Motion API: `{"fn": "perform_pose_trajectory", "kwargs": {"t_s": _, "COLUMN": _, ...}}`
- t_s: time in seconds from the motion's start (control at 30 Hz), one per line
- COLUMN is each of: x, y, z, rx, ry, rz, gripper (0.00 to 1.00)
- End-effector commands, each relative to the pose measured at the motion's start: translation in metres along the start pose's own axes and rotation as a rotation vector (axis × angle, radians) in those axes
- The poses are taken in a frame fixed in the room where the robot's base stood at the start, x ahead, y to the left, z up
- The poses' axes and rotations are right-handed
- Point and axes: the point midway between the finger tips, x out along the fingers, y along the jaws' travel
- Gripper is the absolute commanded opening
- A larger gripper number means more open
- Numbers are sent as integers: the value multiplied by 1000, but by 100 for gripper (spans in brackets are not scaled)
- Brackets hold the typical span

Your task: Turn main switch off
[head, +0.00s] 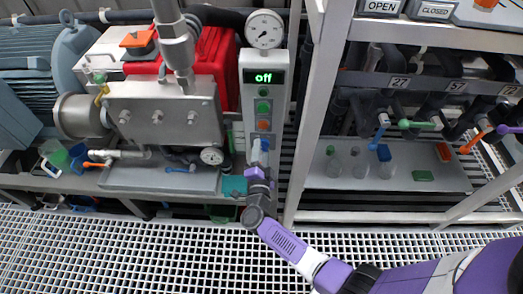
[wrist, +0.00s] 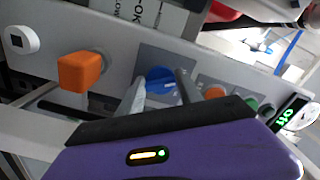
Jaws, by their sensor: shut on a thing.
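A grey control column (head: 262,100) stands left of the white post in the head view, and its display (head: 264,77) reads "off" in green. The display also shows at the right of the wrist view (wrist: 291,117). In the wrist view a blue rotary knob (wrist: 161,79) sits on a grey plate of the panel, between my two fingers. My gripper (wrist: 158,90) is shut on this knob. In the head view my gripper (head: 260,155) is at the lower part of the column and mostly hides the knob.
An orange knob (wrist: 82,72) is beside my fingers in the wrist view. Green and orange buttons (head: 264,124) lie above the gripper in the head view. A pressure gauge (head: 265,29) tops the column. The white post (head: 303,120) stands close on the right.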

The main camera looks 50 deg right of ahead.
Motion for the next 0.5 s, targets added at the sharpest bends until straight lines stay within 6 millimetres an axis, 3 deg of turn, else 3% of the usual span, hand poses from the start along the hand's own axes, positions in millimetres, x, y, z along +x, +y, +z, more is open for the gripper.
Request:
{"fn": "perform_pose_trajectory", "kwargs": {"t_s": 0.1, "x": -1, "y": 1, "z": 1, "rx": -3, "ry": -2, "rz": 1, "gripper": 1}}
{"fn": "perform_pose_trajectory", "kwargs": {"t_s": 0.13, "x": -1, "y": 1, "z": 1, "rx": -3, "ry": -2, "rz": 1, "gripper": 48}}
{"fn": "perform_pose_trajectory", "kwargs": {"t_s": 0.2, "x": -1, "y": 1, "z": 0, "rx": -3, "ry": -2, "rz": 1, "gripper": 61}}
{"fn": "perform_pose_trajectory", "kwargs": {"t_s": 0.5, "x": 0, "y": 0, "z": 0, "rx": -1, "ry": -1, "rz": 0, "gripper": 64}}
